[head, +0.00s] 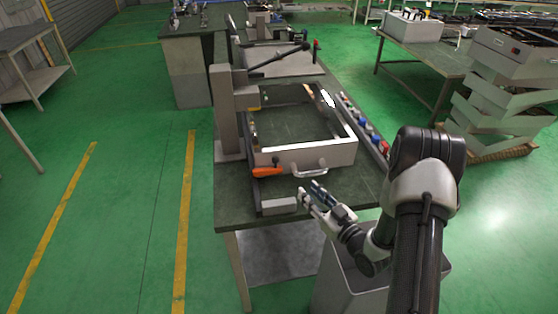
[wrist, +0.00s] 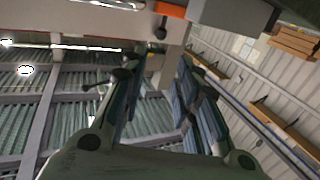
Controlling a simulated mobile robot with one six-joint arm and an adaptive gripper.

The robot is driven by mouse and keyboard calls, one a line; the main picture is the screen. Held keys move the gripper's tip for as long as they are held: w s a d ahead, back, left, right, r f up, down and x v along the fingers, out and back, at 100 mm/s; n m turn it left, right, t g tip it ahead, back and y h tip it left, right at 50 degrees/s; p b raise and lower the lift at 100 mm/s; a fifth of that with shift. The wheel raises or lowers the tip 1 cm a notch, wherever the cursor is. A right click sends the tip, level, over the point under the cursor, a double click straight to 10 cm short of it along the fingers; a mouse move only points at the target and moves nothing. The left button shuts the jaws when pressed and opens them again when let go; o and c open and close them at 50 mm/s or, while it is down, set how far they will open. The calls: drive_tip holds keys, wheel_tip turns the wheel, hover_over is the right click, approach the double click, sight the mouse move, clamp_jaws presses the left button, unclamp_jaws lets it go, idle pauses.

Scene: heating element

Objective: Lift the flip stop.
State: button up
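On the near end of the workbench, a dark bar (head: 255,196) runs forward and carries a light grey block (head: 280,205). This appears to be the flip stop, though I cannot be sure. An orange handle (head: 267,172) sits just behind it; orange also shows at the top of the wrist view (wrist: 172,11), beside a grey block (wrist: 238,12). My gripper (head: 312,193) is just right of the grey block, near the bench's front edge. Its two fingers are apart with nothing between them, as the wrist view (wrist: 158,75) also shows.
A light frame (head: 305,156) with a front pull handle (head: 310,171) stands on the workbench (head: 235,213), behind my gripper. A grey post (head: 226,110) rises at its left. A button strip (head: 364,127) runs along the right. Stacked trays (head: 500,100) stand farther right.

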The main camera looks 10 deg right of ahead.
sight(277, 160)
drive_tip(key=b+x, duration=0.3)
drive_tip(key=x, duration=1.4)
drive_tip(key=shift+a+r, duration=0.1)
drive_tip(key=shift+a, duration=0.15)
drive_tip(key=shift+c, duration=0.4)
clamp_jaws()
